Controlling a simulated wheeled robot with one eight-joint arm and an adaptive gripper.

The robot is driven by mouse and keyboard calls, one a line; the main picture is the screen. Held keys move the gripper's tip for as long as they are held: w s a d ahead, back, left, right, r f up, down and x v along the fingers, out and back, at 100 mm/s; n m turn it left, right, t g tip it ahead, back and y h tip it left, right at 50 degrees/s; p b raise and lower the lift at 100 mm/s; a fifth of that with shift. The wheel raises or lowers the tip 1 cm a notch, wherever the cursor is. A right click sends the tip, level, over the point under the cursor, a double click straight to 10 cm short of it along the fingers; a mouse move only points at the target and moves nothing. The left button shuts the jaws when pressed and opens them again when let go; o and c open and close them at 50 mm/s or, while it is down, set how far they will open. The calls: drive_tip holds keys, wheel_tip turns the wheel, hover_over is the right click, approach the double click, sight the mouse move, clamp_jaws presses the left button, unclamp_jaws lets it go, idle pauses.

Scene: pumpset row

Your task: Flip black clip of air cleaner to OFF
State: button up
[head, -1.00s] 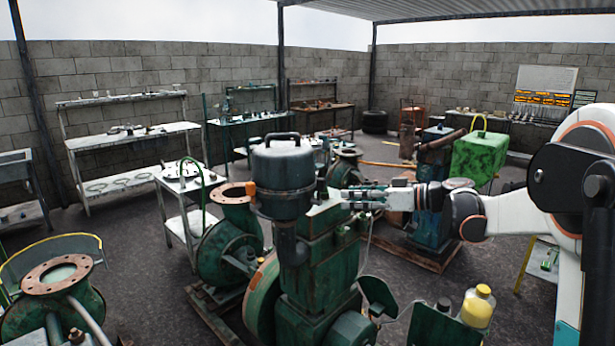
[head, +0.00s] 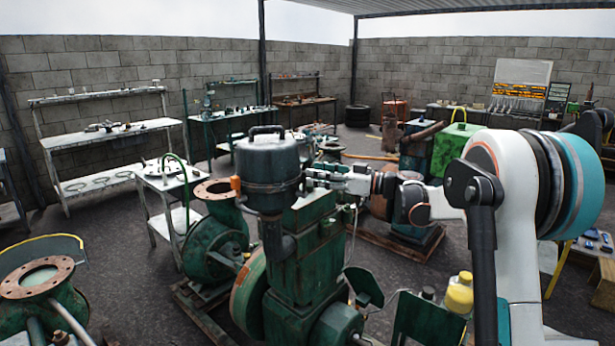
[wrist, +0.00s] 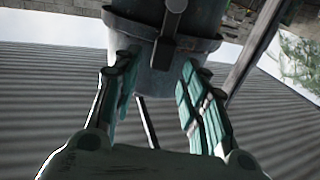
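The air cleaner (head: 268,165) is a dark canister with a top handle, upright on the green pump engine (head: 310,250). An orange clip (head: 236,184) shows on its left side. In the wrist view the air cleaner (wrist: 190,52) fills the top middle, with a black clip (wrist: 170,30) on its wall. My gripper (wrist: 158,68) is open, its fingers spread to either side below the clip, with nothing held. In the head view my gripper (head: 318,178) is close to the canister's right side. I cannot tell whether it touches. The black clip cannot be made out there.
A green pump volute (head: 215,230) stands left of the engine. A yellow-capped bottle (head: 459,293) is at the lower right. A white cart (head: 165,190) and benches stand behind. A green tank (head: 455,150) is at the back right.

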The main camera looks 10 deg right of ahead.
sight(304, 184)
drive_tip(key=shift+x, duration=1.95)
drive_tip(key=shift+c, duration=0.6)
clamp_jaws()
